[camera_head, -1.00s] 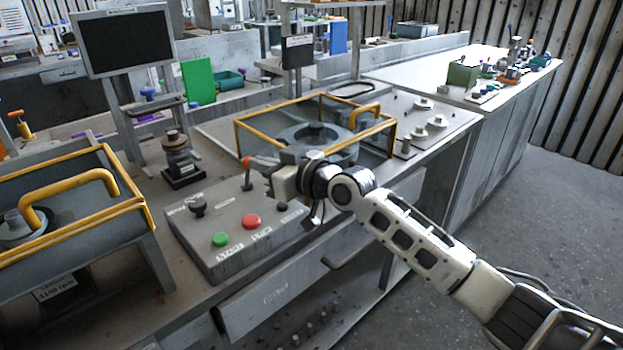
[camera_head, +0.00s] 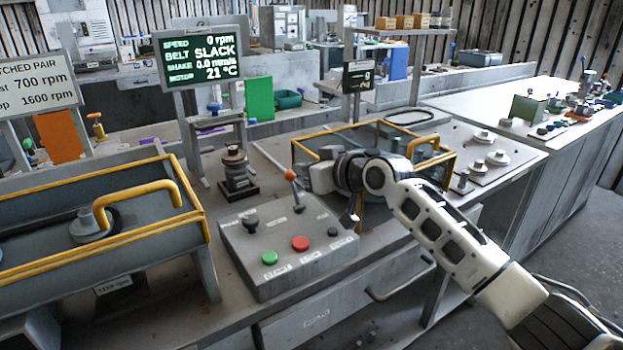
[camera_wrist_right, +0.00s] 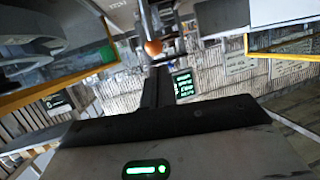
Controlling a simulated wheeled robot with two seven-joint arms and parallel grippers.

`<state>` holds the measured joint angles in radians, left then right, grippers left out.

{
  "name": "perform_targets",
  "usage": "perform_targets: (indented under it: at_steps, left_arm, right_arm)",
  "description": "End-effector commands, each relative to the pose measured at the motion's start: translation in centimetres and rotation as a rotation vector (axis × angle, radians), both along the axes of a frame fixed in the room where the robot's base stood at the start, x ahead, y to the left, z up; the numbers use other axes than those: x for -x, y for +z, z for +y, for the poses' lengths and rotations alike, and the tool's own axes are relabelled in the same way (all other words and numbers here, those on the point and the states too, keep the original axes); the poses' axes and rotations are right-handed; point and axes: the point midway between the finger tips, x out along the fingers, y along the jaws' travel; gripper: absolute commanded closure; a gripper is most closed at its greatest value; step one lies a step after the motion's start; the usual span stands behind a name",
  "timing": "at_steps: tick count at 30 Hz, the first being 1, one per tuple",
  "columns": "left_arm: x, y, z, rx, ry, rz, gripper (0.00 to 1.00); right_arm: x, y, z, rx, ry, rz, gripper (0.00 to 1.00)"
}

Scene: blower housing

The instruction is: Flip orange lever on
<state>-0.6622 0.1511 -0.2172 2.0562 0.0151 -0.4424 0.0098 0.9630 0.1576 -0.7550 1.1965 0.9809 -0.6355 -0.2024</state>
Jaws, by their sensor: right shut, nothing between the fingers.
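The orange-tipped lever (camera_head: 290,175) stands on the grey control box (camera_head: 255,268), its tip leaning to the left and back in the head view. Its orange knob also shows in the right wrist view (camera_wrist_right: 153,47), just beyond the fingertips. My right gripper (camera_head: 311,178) is shut and empty, close beside the lever on its right. I cannot tell whether they touch. A lit display (camera_head: 202,58) behind the box reads speed 0 rpm, belt slack, motor 21 °C. My left gripper is out of view.
The box also carries a green button (camera_head: 269,258), a red button (camera_head: 300,243) and a black knob (camera_head: 250,223). A yellow-framed guard (camera_head: 205,235) stands left. Another yellow-framed housing (camera_head: 447,165) lies behind my right arm. A dark stacked part (camera_head: 236,170) stands behind the box.

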Motion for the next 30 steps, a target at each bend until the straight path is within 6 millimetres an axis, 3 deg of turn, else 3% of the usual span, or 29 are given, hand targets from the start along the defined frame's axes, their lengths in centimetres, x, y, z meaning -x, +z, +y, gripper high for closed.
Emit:
perform_targets:
  at_steps: [4, 18, 25, 27, 30]
  left_arm:
    - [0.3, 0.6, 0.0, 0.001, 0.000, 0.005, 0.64]
    - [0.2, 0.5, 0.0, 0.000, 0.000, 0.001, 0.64]
    - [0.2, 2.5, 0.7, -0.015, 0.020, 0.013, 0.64]
    - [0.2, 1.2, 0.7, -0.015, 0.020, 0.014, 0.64]
    - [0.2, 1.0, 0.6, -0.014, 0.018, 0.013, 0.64]
  right_arm:
    - [0.0, 0.9, 0.0, -0.001, 0.000, -0.001, 1.00]
    - [0.0, 0.9, 0.0, -0.001, 0.001, -0.001, 1.00]
    - [1.2, 4.9, -1.4, -0.001, 0.012, -0.001, 1.00]
    - [1.9, 5.2, -2.4, 0.000, 0.012, -0.006, 1.00]
    - [3.0, 6.9, -3.7, 0.000, 0.012, -0.006, 1.00]
